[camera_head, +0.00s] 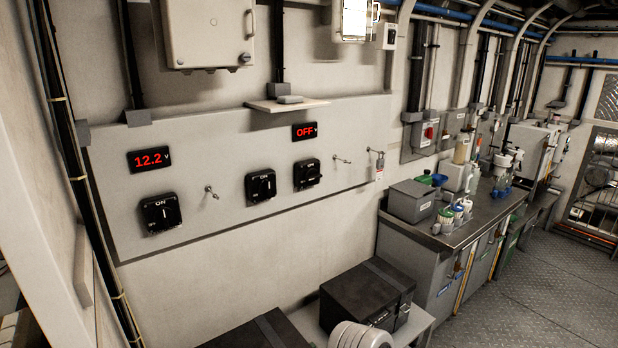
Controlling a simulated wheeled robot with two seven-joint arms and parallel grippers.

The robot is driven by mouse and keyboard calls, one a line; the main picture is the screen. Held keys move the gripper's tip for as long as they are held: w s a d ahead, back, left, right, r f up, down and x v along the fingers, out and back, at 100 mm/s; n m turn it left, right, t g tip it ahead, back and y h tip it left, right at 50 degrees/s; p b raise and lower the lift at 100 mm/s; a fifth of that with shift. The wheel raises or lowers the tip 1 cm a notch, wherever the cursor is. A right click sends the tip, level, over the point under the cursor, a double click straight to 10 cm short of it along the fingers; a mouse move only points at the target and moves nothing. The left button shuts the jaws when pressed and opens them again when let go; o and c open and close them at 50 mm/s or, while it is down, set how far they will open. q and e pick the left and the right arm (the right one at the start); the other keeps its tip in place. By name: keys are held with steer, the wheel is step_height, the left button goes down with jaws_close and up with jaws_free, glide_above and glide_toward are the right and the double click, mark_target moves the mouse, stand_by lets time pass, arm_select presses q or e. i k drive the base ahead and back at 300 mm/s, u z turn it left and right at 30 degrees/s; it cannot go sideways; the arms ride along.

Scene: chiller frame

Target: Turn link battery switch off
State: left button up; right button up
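Three black rotary switches are on the pale wall panel (225,150): a left one (160,213), a middle one (260,186) and a right one (307,173). The left switch has "ON" above its knob, and its pale mark looks roughly upright. The middle switch's mark also looks near upright. The right switch's knob looks turned more sideways, but it is small. I cannot read which switch is labelled link. A left display (151,159) reads 12.2 V and a right display (305,131) reads OFF.
Black battery-like boxes (367,293) sit below the panel. A small shelf (286,105) juts out above it. Keys (379,165) hang at its right. A metal counter (455,232) with bottles stands to the right. The floor (540,300) at lower right is clear.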

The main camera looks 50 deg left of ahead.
mark_target(265, 188)
steer(key=i, duration=0.8)
steer(key=u, duration=3.3)
steer(key=i, duration=0.5)
steer(key=u, duration=0.1)
